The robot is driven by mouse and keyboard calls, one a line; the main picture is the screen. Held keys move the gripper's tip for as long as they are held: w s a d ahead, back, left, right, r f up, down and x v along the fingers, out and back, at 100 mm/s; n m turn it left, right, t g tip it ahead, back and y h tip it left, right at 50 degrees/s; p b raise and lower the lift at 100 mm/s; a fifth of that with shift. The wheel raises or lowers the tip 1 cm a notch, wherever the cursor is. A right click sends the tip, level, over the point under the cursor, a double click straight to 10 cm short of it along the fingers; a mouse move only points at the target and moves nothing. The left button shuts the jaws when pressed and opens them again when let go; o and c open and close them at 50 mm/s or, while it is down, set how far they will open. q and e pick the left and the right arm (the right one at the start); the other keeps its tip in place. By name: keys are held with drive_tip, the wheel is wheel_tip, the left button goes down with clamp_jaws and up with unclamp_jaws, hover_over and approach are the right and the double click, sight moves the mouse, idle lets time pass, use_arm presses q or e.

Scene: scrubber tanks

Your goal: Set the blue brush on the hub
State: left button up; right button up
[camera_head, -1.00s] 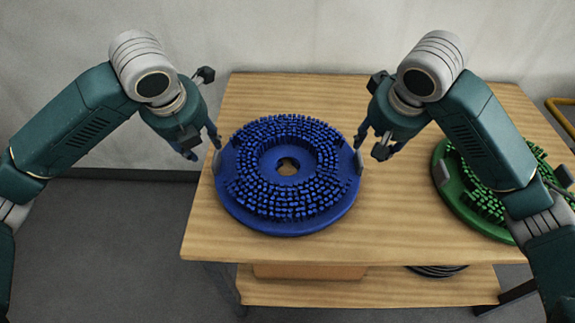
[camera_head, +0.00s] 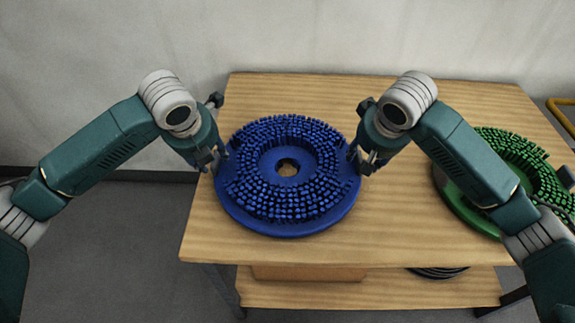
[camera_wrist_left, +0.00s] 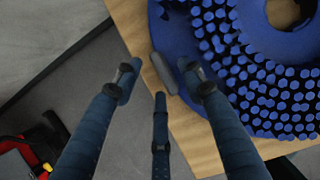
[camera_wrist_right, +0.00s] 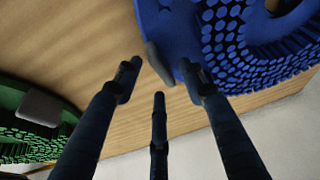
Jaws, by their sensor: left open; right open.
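The blue brush (camera_head: 288,220) is a round disc lying bristles up on the wooden table, with a hole in its middle. My left gripper (camera_head: 213,166) is open at its left edge. In the left wrist view its fingers (camera_wrist_left: 158,78) stand either side of a grey tab (camera_wrist_left: 163,73) on the brush's rim. My right gripper (camera_head: 364,163) is open at the right edge. In the right wrist view its fingers (camera_wrist_right: 160,72) stand either side of another grey tab (camera_wrist_right: 159,64). I cannot tell whether any finger touches. No hub is recognisable.
A green brush (camera_head: 455,205) lies on the table (camera_head: 390,235) to the right, partly behind my right arm. A lower shelf (camera_head: 370,290) holds a box and a dark coiled item. A red and black object (camera_wrist_left: 32,150) is on the floor.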

use_arm(q)
drive_tip(key=shift+x, duration=1.25)
use_arm(e)
drive_tip(key=shift+x, duration=1.25)
use_arm(q)
drive_tip(key=shift+c, duration=0.5)
use_arm(e)
drive_tip(key=shift+c, duration=0.5)
use_arm(q)
clamp_jaws()
use_arm(e)
clamp_jaws()
use_arm(q)
drive_tip(key=shift+w+r, duration=0.2)
drive_tip(key=shift+r, duration=0.1)
use_arm(e)
drive_tip(key=shift+w+r, duration=0.2)
drive_tip(key=shift+r, duration=0.1)
